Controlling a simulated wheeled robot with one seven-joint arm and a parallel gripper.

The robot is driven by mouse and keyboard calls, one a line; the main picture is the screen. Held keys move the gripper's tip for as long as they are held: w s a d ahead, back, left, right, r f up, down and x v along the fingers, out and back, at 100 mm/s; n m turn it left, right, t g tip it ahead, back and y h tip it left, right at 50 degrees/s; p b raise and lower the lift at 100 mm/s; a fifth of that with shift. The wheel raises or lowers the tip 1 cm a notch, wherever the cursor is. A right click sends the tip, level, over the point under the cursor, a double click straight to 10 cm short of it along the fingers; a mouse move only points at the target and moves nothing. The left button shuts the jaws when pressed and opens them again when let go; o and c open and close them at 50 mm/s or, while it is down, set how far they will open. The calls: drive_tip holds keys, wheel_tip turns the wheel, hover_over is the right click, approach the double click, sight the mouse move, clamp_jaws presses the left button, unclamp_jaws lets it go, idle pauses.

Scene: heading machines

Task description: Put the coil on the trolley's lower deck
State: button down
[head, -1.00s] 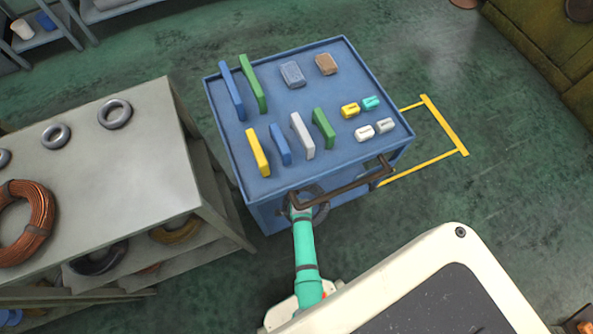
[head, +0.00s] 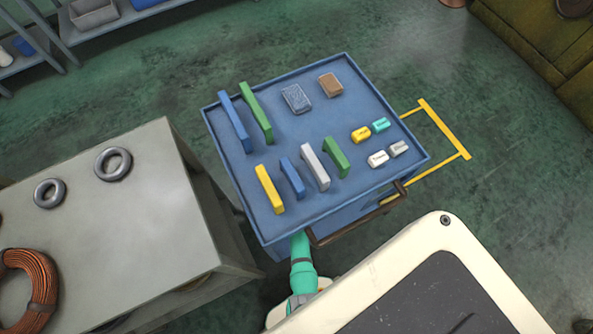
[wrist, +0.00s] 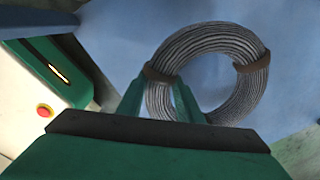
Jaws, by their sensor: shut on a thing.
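The coil (wrist: 207,55) is a ring of grey wire with brown ties, seen in the wrist view. My gripper (wrist: 165,95) is shut on the coil's near left side, by one of the ties. The blue trolley (head: 240,205) stands in the middle of the head view, its top deck bearing several parts. My arm reaches in under the trolley's near edge in the head view, so the gripper and coil are hidden there. A blue surface lies behind the coil in the wrist view. The lower deck cannot be made out, and I cannot tell whether the coil touches anything.
A grey table (head: 130,215) with metal rings and a copper coil (head: 33,285) stands at the left. A yellow floor marking (head: 445,130) lies to the right. Green floor is open behind the trolley.

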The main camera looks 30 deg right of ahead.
drive_tip(key=shift+f, duration=2.4)
drive_tip(key=c, duration=1.3)
unclamp_jaws()
drive_tip(key=shift+s, duration=0.1)
drive_tip(key=shift+o, duration=0.2)
drive_tip(key=shift+s+a+r, duration=0.1)
drive_tip(key=shift+r, duration=1.8)
drive_tip(key=shift+s+a+r, duration=0.1)
drive_tip(key=shift+r, duration=1.75)
